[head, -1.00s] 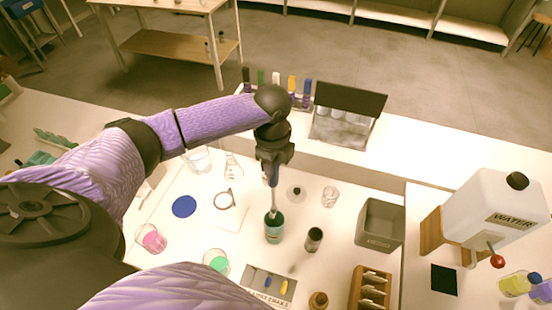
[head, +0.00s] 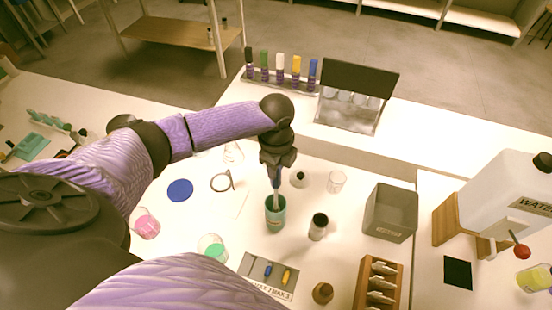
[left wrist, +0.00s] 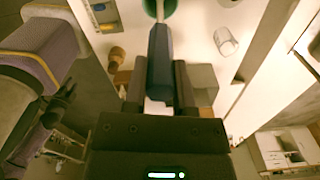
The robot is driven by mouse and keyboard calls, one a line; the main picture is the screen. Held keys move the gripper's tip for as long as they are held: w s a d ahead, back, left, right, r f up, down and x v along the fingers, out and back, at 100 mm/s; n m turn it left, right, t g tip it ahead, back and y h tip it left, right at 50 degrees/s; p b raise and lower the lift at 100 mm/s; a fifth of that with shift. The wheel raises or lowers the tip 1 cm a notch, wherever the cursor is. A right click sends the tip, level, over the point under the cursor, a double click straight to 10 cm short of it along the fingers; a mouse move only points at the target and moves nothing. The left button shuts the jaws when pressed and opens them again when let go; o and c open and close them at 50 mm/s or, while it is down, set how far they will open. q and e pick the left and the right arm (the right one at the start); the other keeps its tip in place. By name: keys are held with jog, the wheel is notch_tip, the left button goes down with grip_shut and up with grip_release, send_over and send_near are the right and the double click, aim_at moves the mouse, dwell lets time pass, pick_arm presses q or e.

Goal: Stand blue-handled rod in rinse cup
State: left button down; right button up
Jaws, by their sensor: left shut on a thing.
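My left gripper (head: 275,168) points down over the table and is shut on the blue-handled rod. The rod's blue handle (left wrist: 159,62) sits between the fingers in the left wrist view, where the gripper (left wrist: 159,90) also shows. The rod's pale shaft reaches down into the teal rinse cup (head: 275,222), which stands upright on the table. The cup's green rim (left wrist: 172,10) is at the top edge of the left wrist view. Whether the rod's tip touches the cup's bottom is hidden.
A small dark-topped jar (head: 318,228) stands close right of the cup. A grey bin (head: 392,213) is further right, with a wooden rack (head: 378,285) in front. A tray with blue and yellow pieces (head: 266,274) lies nearer me. Glass beakers with pink (head: 146,223) and green (head: 212,248) stand left.

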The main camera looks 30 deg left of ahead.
pick_arm(q)
jog(key=shift+f+b, duration=1.35)
jog(key=shift+f, duration=1.15)
jog(key=shift+c, duration=1.8)
grip_release()
notch_tip(320, 180, up, 10)
jog(key=shift+p, duration=0.85)
jog(key=shift+s, duration=0.1)
